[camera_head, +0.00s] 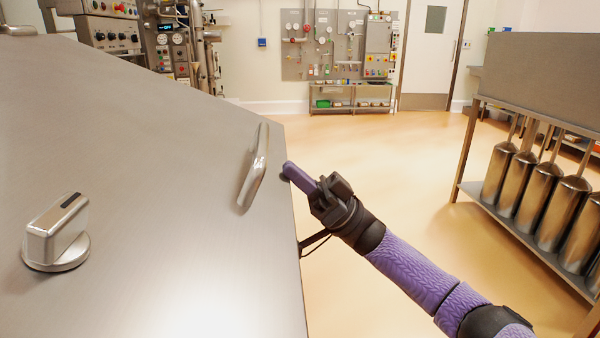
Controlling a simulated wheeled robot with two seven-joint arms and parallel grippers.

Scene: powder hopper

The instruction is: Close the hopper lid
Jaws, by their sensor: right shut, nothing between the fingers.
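The hopper lid (150,150) is a large flat brushed-metal panel filling the left half of the head view. It carries a bar handle (256,170) near its right edge and a metal knob (58,235) at the lower left. My right gripper (287,169) is shut and empty, its purple fingertips at the lid's right edge, just right of the handle and apart from it. I cannot tell whether the fingertips touch the lid. The hopper body and opening are hidden, so I cannot tell how far the lid stands open. My left gripper is not in view.
A metal rack (520,215) with several metal cylinders stands at the right. Control equipment (108,38) stands behind the lid at the upper left. A wall panel (325,45) and a door (432,55) are at the back. The floor (400,155) between is clear.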

